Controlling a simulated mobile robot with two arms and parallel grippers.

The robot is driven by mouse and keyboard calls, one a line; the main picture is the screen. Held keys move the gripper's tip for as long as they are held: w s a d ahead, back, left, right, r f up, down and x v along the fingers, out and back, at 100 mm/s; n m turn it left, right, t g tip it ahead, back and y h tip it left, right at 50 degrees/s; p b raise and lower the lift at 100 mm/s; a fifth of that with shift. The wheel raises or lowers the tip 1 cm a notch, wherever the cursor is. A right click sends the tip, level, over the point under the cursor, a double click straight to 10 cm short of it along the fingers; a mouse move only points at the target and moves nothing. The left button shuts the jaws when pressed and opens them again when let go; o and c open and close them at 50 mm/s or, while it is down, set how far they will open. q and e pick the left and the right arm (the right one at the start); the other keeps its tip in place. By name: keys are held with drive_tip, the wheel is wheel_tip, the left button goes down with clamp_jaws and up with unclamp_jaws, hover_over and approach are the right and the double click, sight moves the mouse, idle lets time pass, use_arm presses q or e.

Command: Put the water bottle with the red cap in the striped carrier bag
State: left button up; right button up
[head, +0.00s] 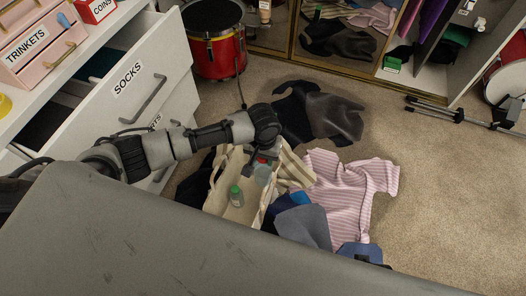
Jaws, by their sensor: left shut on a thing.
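The striped carrier bag (218,197), cream with tan stripes on its side, stands open on the floor near the middle of the head view. A clear bottle with a green cap (236,195) is inside it. My left arm reaches in from the left, and its gripper (264,156) points down over the far right part of the bag's opening. It is shut on the water bottle with the red cap (263,174), which is at the bag's mouth. The gripper partly hides this bottle, and I cannot tell whether it touches the bag. My right gripper is not in view.
A pink striped shirt (345,190), dark clothes (325,112) and blue-grey cloth (304,225) lie around the bag. An open SOCKS drawer (130,85) juts out at left. A red drum (215,40) stands behind. Carpet at right (450,190) is clear.

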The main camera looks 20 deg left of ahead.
use_arm(q)
drive_tip(key=shift+f, duration=0.25)
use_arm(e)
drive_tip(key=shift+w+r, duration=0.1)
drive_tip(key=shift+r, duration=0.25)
use_arm(q)
drive_tip(key=o, duration=1.2)
drive_tip(key=shift+r, duration=0.1)
